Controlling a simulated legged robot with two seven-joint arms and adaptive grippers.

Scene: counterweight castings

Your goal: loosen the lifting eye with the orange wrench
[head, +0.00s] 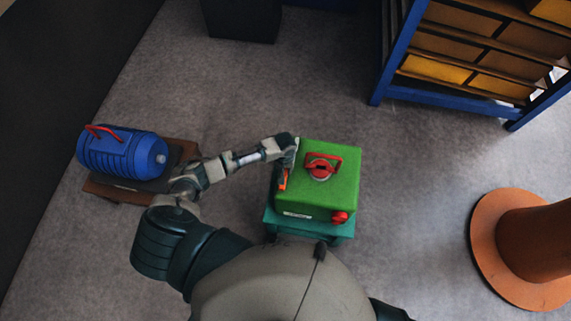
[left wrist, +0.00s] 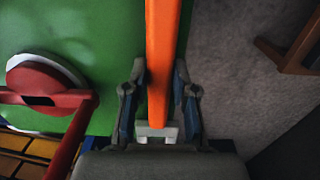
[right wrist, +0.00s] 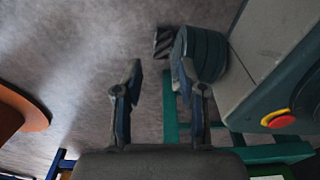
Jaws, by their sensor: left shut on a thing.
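The red lifting eye (head: 321,168) stands on top of the green casting (head: 345,190), with a pale round base under it. It also shows at the left of the left wrist view (left wrist: 75,98). My left gripper (head: 291,158) is at the casting's left edge, shut on the orange wrench (head: 283,181). In the left wrist view the orange wrench (left wrist: 164,35) runs between the fingers, its far end out of frame. Wrench and eye look apart there. My right gripper (right wrist: 158,85) is open and empty above the floor; the head view does not show it.
The green casting sits on a teal stand (head: 335,232) and has a red knob (head: 339,217) at its front corner. A blue casting (head: 118,153) lies on a stand at left. A blue-framed rack (head: 450,97) and an orange-brown round pedestal (head: 490,245) stand right. Grey floor lies between.

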